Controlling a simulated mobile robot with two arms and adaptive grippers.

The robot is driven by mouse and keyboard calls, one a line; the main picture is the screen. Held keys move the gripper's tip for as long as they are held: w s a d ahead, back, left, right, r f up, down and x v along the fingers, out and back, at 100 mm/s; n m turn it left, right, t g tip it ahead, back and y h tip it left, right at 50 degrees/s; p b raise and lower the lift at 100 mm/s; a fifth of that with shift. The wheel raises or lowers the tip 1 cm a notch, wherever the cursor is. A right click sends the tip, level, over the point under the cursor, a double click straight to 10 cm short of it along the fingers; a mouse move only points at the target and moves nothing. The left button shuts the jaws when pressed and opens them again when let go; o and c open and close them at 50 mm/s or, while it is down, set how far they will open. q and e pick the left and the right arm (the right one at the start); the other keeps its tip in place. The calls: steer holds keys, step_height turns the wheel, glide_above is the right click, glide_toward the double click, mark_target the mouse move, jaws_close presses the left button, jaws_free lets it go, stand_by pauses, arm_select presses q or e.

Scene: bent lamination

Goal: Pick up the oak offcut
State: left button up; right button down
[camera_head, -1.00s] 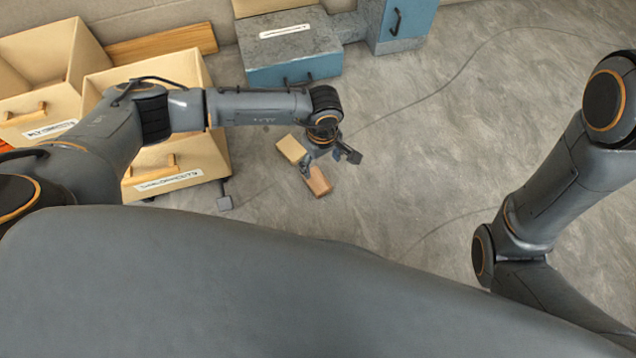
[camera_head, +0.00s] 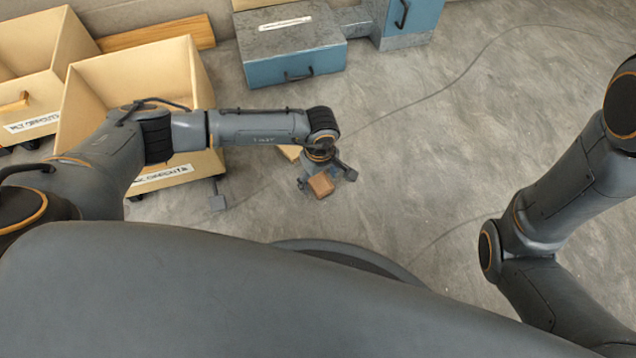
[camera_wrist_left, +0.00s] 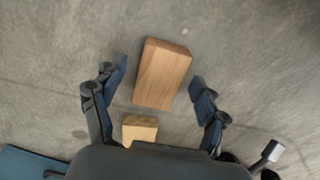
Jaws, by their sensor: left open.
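The brown wood-grained block, which looks like the oak offcut (camera_head: 321,184), lies on the grey floor. It also shows in the left wrist view (camera_wrist_left: 162,73), between the two finger tips, with gaps on both sides. My left gripper (camera_head: 325,178) is open above the block, one finger to each side, and is empty. It also shows in the wrist view (camera_wrist_left: 159,76). A paler block (camera_head: 290,152) lies close by, partly hidden by my left arm; the wrist view shows it (camera_wrist_left: 139,129) nearer my palm. My right gripper is out of view.
Two pale wooden bins with labels stand at the left, the nearer bin (camera_head: 190,62) under my left arm. A blue cabinet with a grey top (camera_head: 292,68) stands at the back. A thin cable (camera_head: 440,88) crosses the floor. The floor to the right is clear.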

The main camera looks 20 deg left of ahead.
arm_select(q)
steer(key=c, duration=1.3)
steer(key=shift+o, duration=0.2)
steer(key=shift+r, duration=0.1)
